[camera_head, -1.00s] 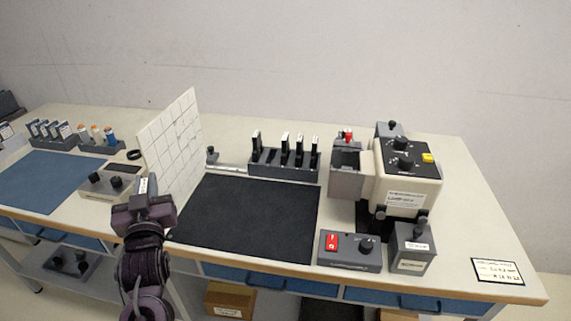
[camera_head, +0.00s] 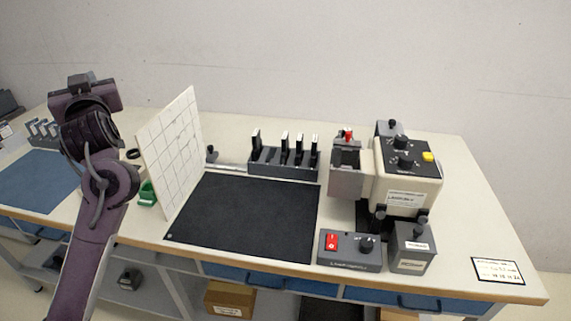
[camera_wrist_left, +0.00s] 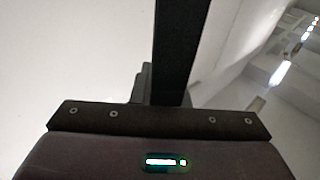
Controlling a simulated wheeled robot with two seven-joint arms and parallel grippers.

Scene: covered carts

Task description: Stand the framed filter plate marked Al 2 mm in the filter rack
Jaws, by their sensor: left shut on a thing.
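My left gripper (camera_head: 80,80) is raised at the far left, high above the bench. In the left wrist view it is shut on a dark, narrow upright thing (camera_wrist_left: 178,50), seen edge-on. This looks like the frame of a filter plate, but no marking on it can be read. The dark filter rack (camera_head: 283,171) stands at the back of the bench behind the black mat. It holds several upright dark plates with white tops, with a wider gap after the leftmost. My right gripper is not in view.
A white gridded board (camera_head: 172,150) stands upright between my left arm and the black mat (camera_head: 245,215), which is clear. A beige machine (camera_head: 408,175) stands right of the rack, with a switch box (camera_head: 350,252) in front. Another small rack (camera_head: 42,130) is partly hidden at left.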

